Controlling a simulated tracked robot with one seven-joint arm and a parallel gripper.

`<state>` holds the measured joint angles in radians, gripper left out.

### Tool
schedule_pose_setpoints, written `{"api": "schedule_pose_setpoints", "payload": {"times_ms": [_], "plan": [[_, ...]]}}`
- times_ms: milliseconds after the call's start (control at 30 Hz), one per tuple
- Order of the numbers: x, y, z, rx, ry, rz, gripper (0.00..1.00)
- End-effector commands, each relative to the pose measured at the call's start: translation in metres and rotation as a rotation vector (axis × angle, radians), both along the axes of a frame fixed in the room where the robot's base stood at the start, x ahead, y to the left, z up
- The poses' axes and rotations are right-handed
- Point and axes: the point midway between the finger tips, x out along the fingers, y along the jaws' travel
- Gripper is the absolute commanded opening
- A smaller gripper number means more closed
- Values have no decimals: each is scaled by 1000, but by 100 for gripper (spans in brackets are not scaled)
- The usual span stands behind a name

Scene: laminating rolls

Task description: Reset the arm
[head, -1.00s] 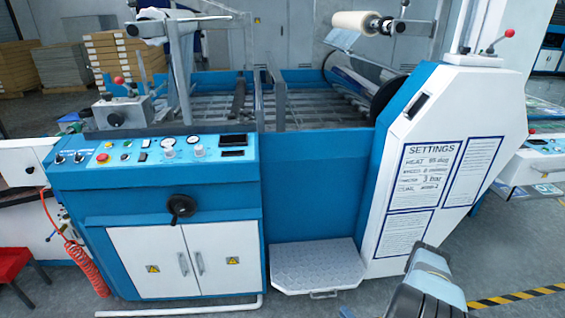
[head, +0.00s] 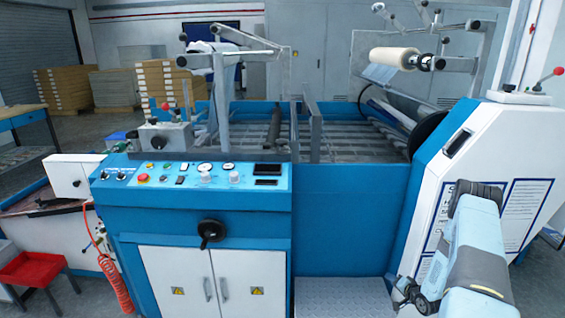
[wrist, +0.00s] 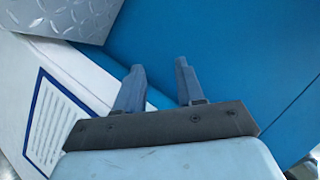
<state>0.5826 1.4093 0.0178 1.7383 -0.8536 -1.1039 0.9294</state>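My arm shows at the lower right of the head view, in front of the white right housing (head: 470,140) of the laminating machine. My gripper (head: 408,297) is low there, near the right end of the metal step. In the wrist view my gripper (wrist: 160,82) has its two grey fingers apart, with nothing between them. Behind the fingers is the machine's blue panel (wrist: 240,50).
The tread-plate step (head: 340,300) juts out at the machine's base; it also shows in the wrist view (wrist: 75,15). The control panel (head: 200,175) is left of centre. A cream roll (head: 393,58) sits on an upper shaft. A red stool (head: 30,268) stands at lower left.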

Motion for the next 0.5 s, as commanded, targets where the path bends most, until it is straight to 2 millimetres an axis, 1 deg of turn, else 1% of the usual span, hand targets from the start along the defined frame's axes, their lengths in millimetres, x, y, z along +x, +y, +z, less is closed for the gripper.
{"api": "schedule_pose_setpoints", "payload": {"times_ms": [33,167,200,267,300,467,500], "plan": [[11,-3,19,-35,4,5,38],[31,-9,61,-121,27,11,38],[37,-10,74,-147,34,11,38],[44,-12,93,-184,45,13,38],[49,-12,106,-208,52,15,38],[64,-12,161,-301,80,17,38],[67,-12,175,-324,87,17,38]]}}
